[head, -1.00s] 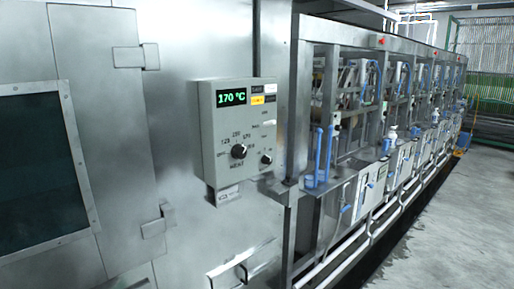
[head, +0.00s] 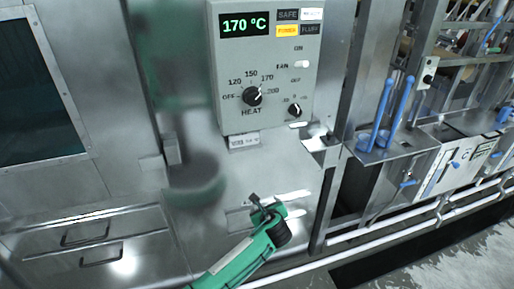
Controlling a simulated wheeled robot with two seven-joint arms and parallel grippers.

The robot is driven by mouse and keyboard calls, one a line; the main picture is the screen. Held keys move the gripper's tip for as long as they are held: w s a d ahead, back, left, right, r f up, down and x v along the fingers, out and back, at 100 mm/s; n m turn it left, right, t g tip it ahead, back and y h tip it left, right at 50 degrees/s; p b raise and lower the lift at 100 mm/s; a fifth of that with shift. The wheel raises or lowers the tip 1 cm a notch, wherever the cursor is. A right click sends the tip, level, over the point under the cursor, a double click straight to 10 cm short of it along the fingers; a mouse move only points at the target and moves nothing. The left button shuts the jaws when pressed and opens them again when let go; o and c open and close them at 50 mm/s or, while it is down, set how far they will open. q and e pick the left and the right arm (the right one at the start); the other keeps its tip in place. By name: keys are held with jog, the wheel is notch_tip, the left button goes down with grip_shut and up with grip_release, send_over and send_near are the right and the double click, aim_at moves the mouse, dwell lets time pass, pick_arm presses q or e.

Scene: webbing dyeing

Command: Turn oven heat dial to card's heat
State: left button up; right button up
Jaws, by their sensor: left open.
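The oven control box (head: 264,70) is a grey panel on the steel oven front. Its green display (head: 244,24) reads 170 °C. The black heat dial (head: 251,96) sits above the word HEAT, with marks OFF, 120, 150, 170 and 200 around it. Its white pointer aims up and to the right, roughly towards 170. A smaller black knob (head: 294,110) is to its right. My left gripper (head: 262,206) is below the box, open and empty, apart from the dial. My right gripper is out of view. No card with a readable heat is in view.
A fan switch (head: 301,64) and coloured labels, including a yellow one (head: 287,31), share the panel. Two drawer handles (head: 100,256) are at lower left. Blue levers (head: 383,115) and white pipes (head: 392,227) are on the right. The space before the panel is clear.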

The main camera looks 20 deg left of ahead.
pick_arm(q)
notch_tip(320, 180, up, 20)
jog(key=w+d+f+m+t+y, duration=0.1)
jog(key=d+m+t+y, duration=0.1)
jog(key=m+t, duration=0.1)
jog(key=m+t+y+p, duration=0.1)
jog(key=m+y+p, duration=0.1)
jog(key=y, duration=0.1)
send_near(255, 100)
jog(key=p+x, duration=0.5)
jog(key=x, duration=0.3)
jog(key=shift+r, duration=0.1)
jog(key=shift+w+a, duration=0.35)
jog(key=shift+w, duration=0.25)
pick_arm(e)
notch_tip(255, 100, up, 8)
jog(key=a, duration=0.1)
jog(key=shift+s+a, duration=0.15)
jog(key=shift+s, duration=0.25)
pick_arm(q)
jog(key=shift+c, duration=0.5)
jog(key=c, duration=0.9)
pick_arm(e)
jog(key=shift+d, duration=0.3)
